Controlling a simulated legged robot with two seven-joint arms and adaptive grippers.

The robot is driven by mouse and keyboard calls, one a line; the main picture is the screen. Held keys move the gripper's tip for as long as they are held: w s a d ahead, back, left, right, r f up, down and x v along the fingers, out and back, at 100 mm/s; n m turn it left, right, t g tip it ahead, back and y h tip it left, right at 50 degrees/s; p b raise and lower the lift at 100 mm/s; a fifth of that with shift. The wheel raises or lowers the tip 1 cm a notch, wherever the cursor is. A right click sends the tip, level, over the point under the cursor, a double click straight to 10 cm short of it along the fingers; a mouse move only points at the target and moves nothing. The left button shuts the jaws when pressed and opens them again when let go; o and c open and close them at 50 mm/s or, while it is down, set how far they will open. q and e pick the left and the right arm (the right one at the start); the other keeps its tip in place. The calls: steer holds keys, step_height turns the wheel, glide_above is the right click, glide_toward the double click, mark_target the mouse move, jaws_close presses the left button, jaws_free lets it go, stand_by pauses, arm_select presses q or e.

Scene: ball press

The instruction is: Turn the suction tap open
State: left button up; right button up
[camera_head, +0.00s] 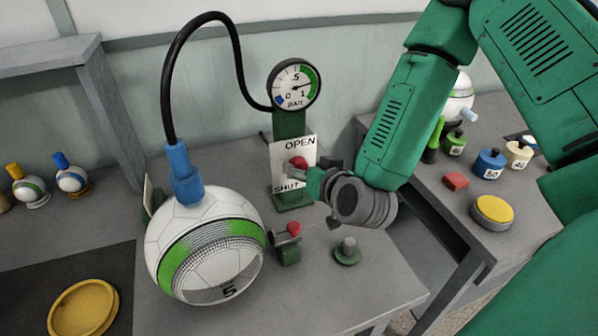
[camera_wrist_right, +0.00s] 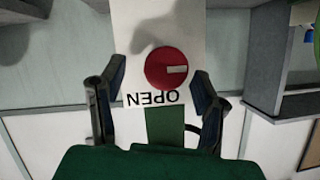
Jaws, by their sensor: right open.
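The suction tap is a round red knob (camera_head: 299,162) on a white plate (camera_head: 306,149), with OPEN printed above and SHUT below. In the right wrist view the red knob (camera_wrist_right: 166,68) carries a pale bar, and the word OPEN appears upside down below it. My right gripper (camera_head: 314,180) is at the plate, close to the knob, and hides part of the plate. In the wrist view my right gripper's fingers (camera_wrist_right: 152,92) are spread apart on either side of the knob's lower area. Whether they touch the knob cannot be told. My left gripper is not in view.
A black-banded gauge (camera_head: 295,84) stands above the plate, with a black hose running to a blue fitting (camera_head: 182,172) on a large ball (camera_head: 205,245). A red-topped valve (camera_head: 290,243) and a grey knob (camera_head: 347,251) stand in front. The right-hand table holds weights and a yellow-topped button (camera_head: 492,210).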

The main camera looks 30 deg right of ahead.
steer(key=shift+w+d+f, duration=0.2)
steer(key=shift+w+f, duration=0.05)
steer(key=shift+w, duration=0.2)
steer(key=shift+w+d+f, duration=0.2)
steer(key=shift+w, duration=0.2)
steer(key=shift+w+a, duration=0.15)
steer(key=shift+a+r, duration=0.15)
steer(key=shift+a, duration=0.55)
steer(key=c, duration=1.1)
steer(key=shift+d, duration=0.5)
steer(key=shift+c, duration=0.2)
